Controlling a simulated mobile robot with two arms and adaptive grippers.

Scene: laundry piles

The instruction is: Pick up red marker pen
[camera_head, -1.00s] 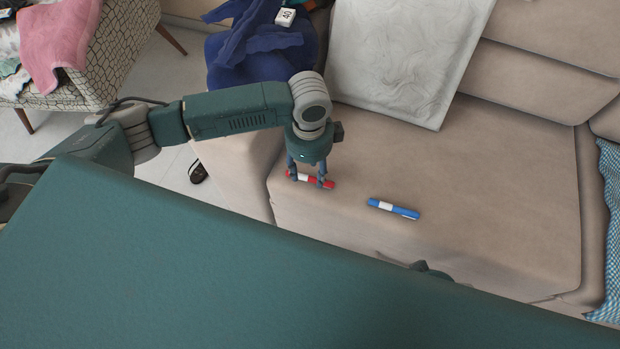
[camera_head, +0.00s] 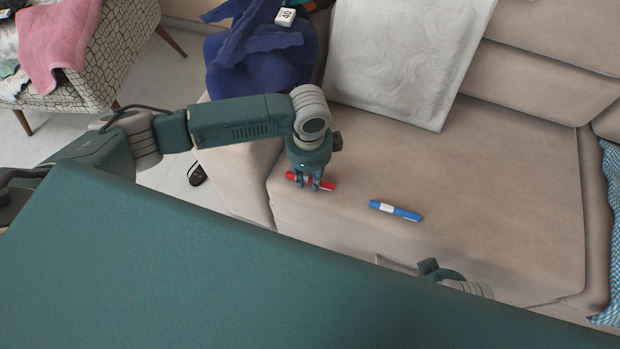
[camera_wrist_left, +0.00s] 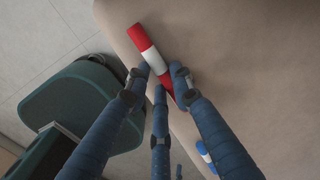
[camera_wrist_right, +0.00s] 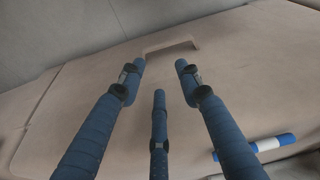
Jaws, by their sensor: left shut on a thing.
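The red marker pen (camera_head: 327,186) with a white band lies on the seat of the beige sofa, near its front left edge. My left gripper (camera_head: 308,184) is above it, with its fingers shut around the pen's middle. In the left wrist view the red marker pen (camera_wrist_left: 137,37) runs slantwise between the blue fingers of my left gripper (camera_wrist_left: 157,85), which hide part of it. My right gripper (camera_wrist_right: 159,70) is open and empty in front of the sofa. It is mostly hidden in the head view.
A blue marker pen (camera_head: 396,211) with a white band lies to the right on the seat. A pale patterned cushion (camera_head: 395,60) leans on the backrest. Dark blue clothing (camera_head: 255,60) covers the sofa's left arm. The seat right of the blue pen is clear.

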